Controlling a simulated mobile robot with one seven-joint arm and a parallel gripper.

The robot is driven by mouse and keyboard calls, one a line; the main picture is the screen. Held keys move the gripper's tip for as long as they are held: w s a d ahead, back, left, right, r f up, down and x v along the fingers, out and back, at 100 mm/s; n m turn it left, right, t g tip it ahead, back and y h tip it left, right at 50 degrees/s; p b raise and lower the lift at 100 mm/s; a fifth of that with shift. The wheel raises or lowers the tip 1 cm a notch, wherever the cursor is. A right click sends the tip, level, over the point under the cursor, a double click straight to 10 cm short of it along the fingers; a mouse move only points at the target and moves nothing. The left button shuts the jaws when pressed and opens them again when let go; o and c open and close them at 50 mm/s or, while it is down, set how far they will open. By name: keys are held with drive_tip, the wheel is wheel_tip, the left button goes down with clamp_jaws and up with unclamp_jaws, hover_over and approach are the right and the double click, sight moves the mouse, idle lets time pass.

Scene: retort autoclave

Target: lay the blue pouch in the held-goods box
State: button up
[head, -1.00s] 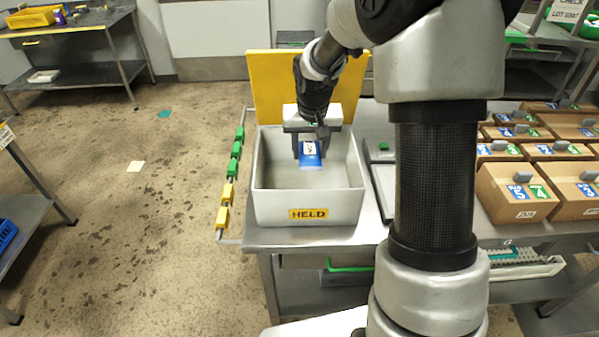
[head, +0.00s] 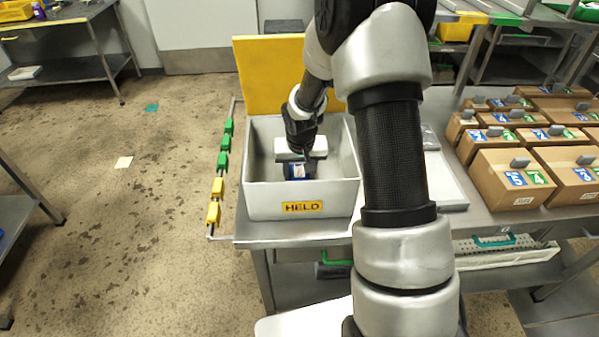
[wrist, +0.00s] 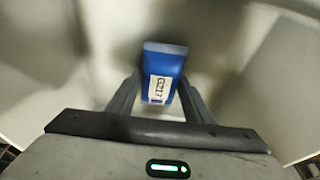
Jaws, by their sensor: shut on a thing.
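The held-goods box (head: 262,199) is a light grey open box with a yellow "HELD" label on its front and a yellow lid standing up behind it. My gripper (head: 297,170) is down inside the box. It is shut on the blue pouch (head: 298,172), which is mostly hidden behind the front wall and gripper in the head view. In the wrist view the blue pouch (wrist: 165,72) is between the fingers of my gripper (wrist: 160,98), with its white printed label showing. The box's pale walls surround it. I cannot tell whether the pouch touches the floor.
Green and yellow clips (head: 217,187) line a rail left of the box. A flat pale tray (head: 446,180) lies right of it. Several brown cartons (head: 510,180) with blue and green labels stand on the right of the bench.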

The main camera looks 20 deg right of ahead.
drive_tip(key=shift+r, duration=0.1)
drive_tip(key=o, duration=1.1)
